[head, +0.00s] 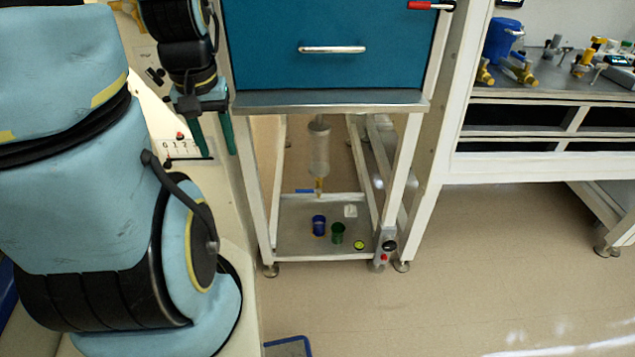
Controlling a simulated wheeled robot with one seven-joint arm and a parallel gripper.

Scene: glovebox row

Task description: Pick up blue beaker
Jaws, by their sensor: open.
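A small blue beaker (319,225) stands upright on the low metal shelf (295,244) under a teal drawer cabinet, near the middle of the head view. A green beaker (338,233) stands close to its right. My gripper (217,152) is at the upper left, pointing down, with its two green fingers apart and nothing between them. It is above and to the left of the blue beaker, well apart from it and outside the stand's frame.
A small white block (350,211) and a round yellow-green item (359,245) also lie on the shelf. The teal drawer (320,60) and white stand legs (393,180) frame the shelf. A clear cylinder (319,150) hangs above it. The floor (480,270) at right is clear.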

